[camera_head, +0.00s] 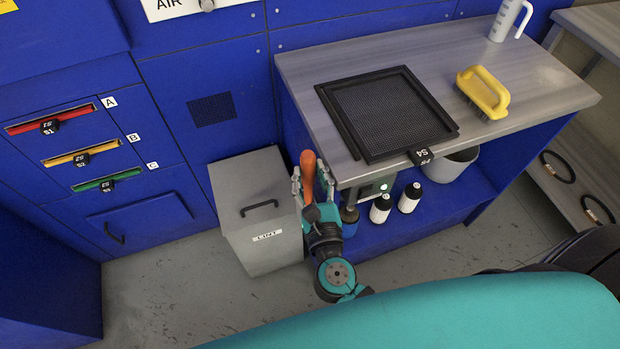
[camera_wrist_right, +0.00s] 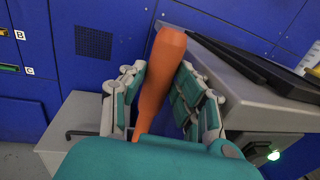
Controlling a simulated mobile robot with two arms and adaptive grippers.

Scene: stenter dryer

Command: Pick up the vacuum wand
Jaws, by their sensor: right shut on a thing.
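The vacuum wand (camera_head: 308,168) shows as an orange, club-shaped handle standing near upright in front of the bench's left end. My right gripper (camera_head: 311,182) is shut on it, with a finger on each side. In the right wrist view, the orange wand (camera_wrist_right: 160,75) sits between the teal and grey fingers of the right gripper (camera_wrist_right: 158,95), its thicker end sticking up past them. The wand's lower part is hidden behind the gripper. My left gripper is not in view.
The grey LINT bin (camera_head: 250,190) stands just left of my right gripper. The bench (camera_head: 540,85) is close on the right, bearing a black mesh screen (camera_head: 390,110) and a yellow brush (camera_head: 484,90). White bottles (camera_head: 380,208) stand on the shelf (camera_head: 450,200) below.

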